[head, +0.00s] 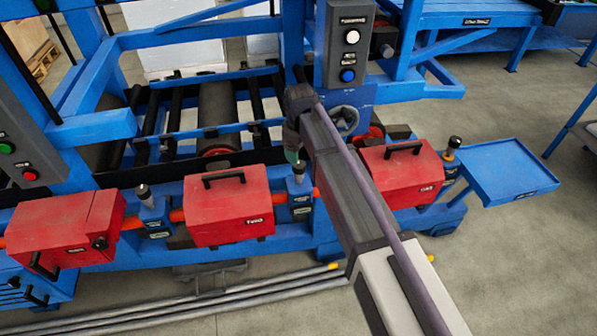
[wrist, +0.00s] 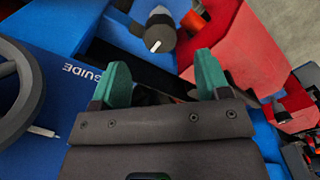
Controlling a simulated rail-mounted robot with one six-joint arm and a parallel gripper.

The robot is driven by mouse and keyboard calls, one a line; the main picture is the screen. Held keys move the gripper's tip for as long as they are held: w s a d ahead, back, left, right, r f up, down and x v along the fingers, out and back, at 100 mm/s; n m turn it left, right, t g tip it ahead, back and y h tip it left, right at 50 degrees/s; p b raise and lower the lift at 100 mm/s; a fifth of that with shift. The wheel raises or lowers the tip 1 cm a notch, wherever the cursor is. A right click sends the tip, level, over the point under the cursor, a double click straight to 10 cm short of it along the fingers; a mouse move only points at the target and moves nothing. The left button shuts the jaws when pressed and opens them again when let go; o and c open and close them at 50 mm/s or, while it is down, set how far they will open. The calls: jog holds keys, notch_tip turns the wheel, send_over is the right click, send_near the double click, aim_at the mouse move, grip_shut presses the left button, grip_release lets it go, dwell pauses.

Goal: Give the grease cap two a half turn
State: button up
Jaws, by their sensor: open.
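A row of dark grease caps stands on blue posts along the machine's front. The middle one (head: 298,169), between two red boxes, is most likely cap two; its label is too small to read. In the wrist view a dark cap (wrist: 160,30) with a white mark lies just beyond the fingertips, apart from them. My gripper (head: 291,153) is above and close to the middle cap in the head view. In the wrist view its two teal fingers (wrist: 161,68) are spread, with nothing between them.
Red boxes with black handles flank the cap: one left (head: 228,212), one right (head: 402,175), partly behind my arm. A grey handwheel (head: 345,119) is close to my wrist; it also shows in the wrist view (wrist: 30,90), beside a blue plate reading "GUIDE" (wrist: 65,100).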

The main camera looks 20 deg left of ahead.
aim_at(299, 167)
notch_tip(299, 167, down, 6)
jog(key=b, duration=0.4)
jog(key=shift+f+b, duration=0.25)
jog(key=shift+b, duration=0.05)
jog(key=shift+r, duration=0.1)
jog(key=shift+r, duration=0.1)
jog(key=shift+c, duration=0.2)
jog(key=c, duration=0.9)
